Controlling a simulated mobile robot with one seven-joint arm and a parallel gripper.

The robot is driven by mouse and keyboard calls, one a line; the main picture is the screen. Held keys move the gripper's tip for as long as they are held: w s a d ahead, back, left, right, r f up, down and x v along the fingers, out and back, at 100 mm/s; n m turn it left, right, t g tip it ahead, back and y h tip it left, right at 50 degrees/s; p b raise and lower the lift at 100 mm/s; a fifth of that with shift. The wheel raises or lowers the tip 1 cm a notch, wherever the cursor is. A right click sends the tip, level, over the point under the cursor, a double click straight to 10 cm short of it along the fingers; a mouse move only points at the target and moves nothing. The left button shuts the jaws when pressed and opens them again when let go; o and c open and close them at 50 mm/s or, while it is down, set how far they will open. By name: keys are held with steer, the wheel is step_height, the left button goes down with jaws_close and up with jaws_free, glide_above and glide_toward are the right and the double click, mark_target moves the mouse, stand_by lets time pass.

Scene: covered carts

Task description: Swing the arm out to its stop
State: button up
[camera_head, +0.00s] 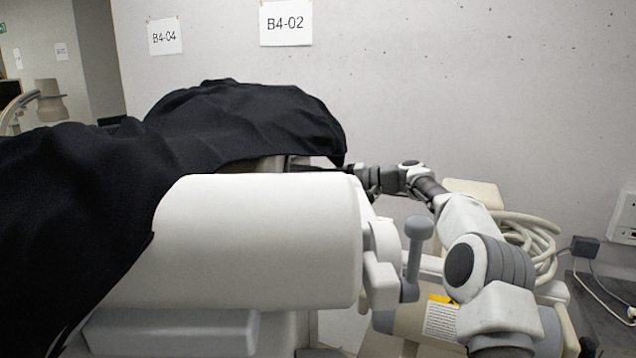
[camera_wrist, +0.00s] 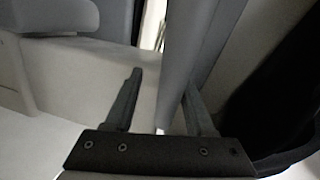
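A covered cart has a white rounded body (camera_head: 265,240) under a black cloth (camera_head: 235,125). A grey upright lever with a rounded knob (camera_head: 417,230) stands at its right end. In the head view my gripper (camera_head: 340,169) is at the cloth's right edge, behind the white body, its fingertips mostly hidden. In the wrist view my gripper (camera_wrist: 161,103) is open. A long grey bar (camera_wrist: 190,60) runs between its fingers, close to the right finger, with a gap to the left one. I cannot tell whether they touch, or whether this bar is the task's arm.
Coiled pale hoses (camera_head: 530,240) hang at the right, by a dark grey box (camera_head: 584,246) with cables. A concrete wall (camera_head: 480,90) with signs stands behind. In the wrist view dark cloth (camera_wrist: 275,110) hangs close at the right.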

steer(key=shift+r, duration=0.15)
steer(key=shift+r, duration=0.1)
steer(key=b+v, duration=0.2)
steer(key=v, duration=1.5)
steer(key=shift+s+b, duration=0.15)
steer(key=shift+b, duration=0.25)
steer(key=shift+d+f, duration=0.1)
steer(key=shift+f, duration=0.1)
